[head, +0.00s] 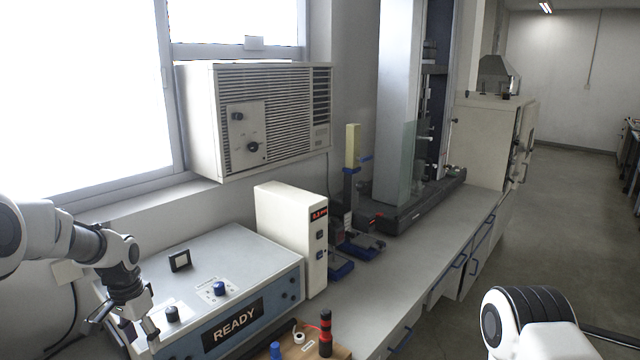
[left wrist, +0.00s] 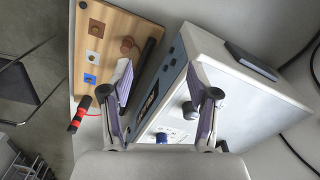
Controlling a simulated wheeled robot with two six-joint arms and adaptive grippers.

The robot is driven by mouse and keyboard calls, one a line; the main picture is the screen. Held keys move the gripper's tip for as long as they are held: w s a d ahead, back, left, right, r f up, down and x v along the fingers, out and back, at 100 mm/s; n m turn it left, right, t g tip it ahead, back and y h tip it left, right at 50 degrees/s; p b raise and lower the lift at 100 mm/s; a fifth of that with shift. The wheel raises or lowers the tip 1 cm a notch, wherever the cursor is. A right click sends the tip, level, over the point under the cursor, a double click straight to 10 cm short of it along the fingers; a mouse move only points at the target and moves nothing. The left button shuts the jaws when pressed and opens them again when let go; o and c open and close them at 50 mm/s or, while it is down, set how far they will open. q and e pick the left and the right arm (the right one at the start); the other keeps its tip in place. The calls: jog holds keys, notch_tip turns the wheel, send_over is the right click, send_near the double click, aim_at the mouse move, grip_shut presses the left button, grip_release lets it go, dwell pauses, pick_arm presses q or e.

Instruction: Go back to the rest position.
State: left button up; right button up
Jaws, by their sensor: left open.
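My left gripper (head: 124,326) is at the left of the head view, above the left part of the grey-blue test box (head: 262,268) marked READY. Its fingers are spread with nothing between them. In the left wrist view the two fingers (left wrist: 158,88) also stand apart and empty, with the box (left wrist: 240,75) and its knobs beyond them. Part of my right arm (head: 530,322) shows at the lower right of the head view; its gripper is out of the picture.
A wooden board (left wrist: 118,24) with coloured squares lies beside the box. A white instrument (head: 290,235), blue-based stands and a tall test machine (head: 400,110) line the bench. The bench front strip (head: 385,300) is clear.

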pick_arm(q)
notch_tip(320, 180, down, 6)
jog(key=d, duration=0.2)
jog(key=s+d+f+n, duration=0.1)
jog(key=s+d+f, duration=0.2)
jog(key=s+f, duration=0.3)
jog(key=s+d+f+n, duration=0.1)
jog(key=s+d+f, duration=0.2)
jog(key=s+f, duration=0.3)
jog(key=s+d+f, duration=0.3)
jog(key=s+f, duration=0.3)
jog(key=s, duration=0.4)
jog(key=shift+s+f+n, duration=0.3)
jog(key=shift+n, duration=0.1)
jog(key=s+d+n, duration=0.1)
jog(key=s, duration=1.3)
notch_tip(320, 180, down, 6)
jog(key=b, duration=0.6)
jog(key=shift+w+f, duration=0.25)
jog(key=shift+w, duration=0.2)
pick_arm(e)
notch_tip(320, 180, down, 7)
jog(key=shift+w+r, duration=0.15)
jog(key=shift+w, duration=0.1)
